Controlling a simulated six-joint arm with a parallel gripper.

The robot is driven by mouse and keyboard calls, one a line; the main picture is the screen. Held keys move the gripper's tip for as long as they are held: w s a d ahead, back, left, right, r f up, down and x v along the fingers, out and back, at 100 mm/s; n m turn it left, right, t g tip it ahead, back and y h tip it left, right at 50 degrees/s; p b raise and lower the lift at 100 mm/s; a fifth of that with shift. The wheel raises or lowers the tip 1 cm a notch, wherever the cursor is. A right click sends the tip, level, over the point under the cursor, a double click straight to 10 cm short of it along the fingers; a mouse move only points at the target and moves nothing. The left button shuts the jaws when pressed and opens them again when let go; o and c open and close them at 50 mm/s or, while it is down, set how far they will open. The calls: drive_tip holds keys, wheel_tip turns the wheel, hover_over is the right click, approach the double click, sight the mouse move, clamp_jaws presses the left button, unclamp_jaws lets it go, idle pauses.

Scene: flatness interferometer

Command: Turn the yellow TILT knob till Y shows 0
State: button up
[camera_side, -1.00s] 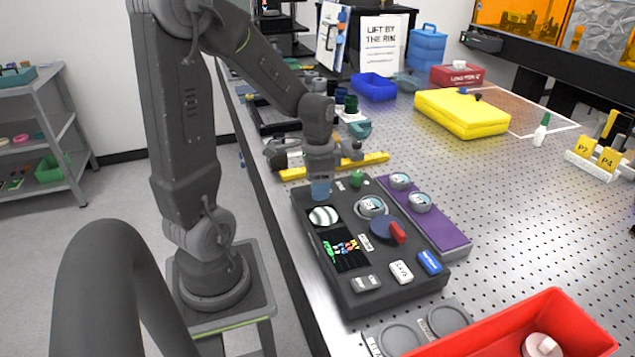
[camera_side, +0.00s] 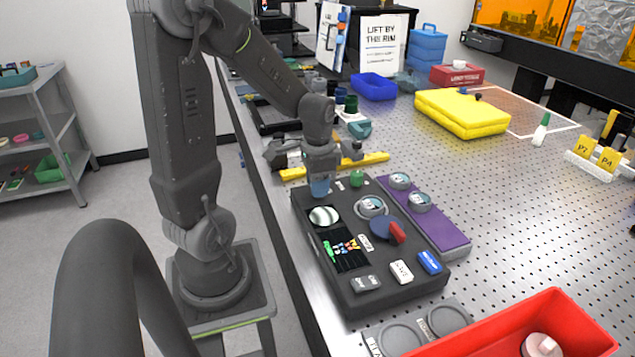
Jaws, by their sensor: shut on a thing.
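The dark interferometer box (camera_side: 392,296) lies on the bench below my arm. My gripper (camera_side: 320,190) points down at the box's far left corner. Its bluish fingertips are shut at the top face, around a knob that they hide. No yellow of the TILT knob shows there. A green knob (camera_side: 357,178) stands just right of the fingers. A round window with light and dark bands (camera_side: 323,216) lies nearer the camera. The black screen (camera_side: 345,262) shows small coloured characters, too small to read for Y.
A dark blue dial with a red handle (camera_side: 396,232) and a grey ringed gauge (camera_side: 371,207) sit on the box. A purple strip (camera_side: 447,233) lies along its right side. A yellow bar (camera_side: 374,159) lies behind my gripper. A red bin (camera_side: 480,330) is in front.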

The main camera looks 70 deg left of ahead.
drive_tip(key=n, duration=0.4)
drive_tip(key=o, duration=0.9)
drive_tip(key=shift+r, duration=0.1)
drive_tip(key=r, duration=1.3)
drive_tip(key=shift+d+r, duration=0.2)
drive_tip(key=shift+r, duration=0.15)
idle(0.8)
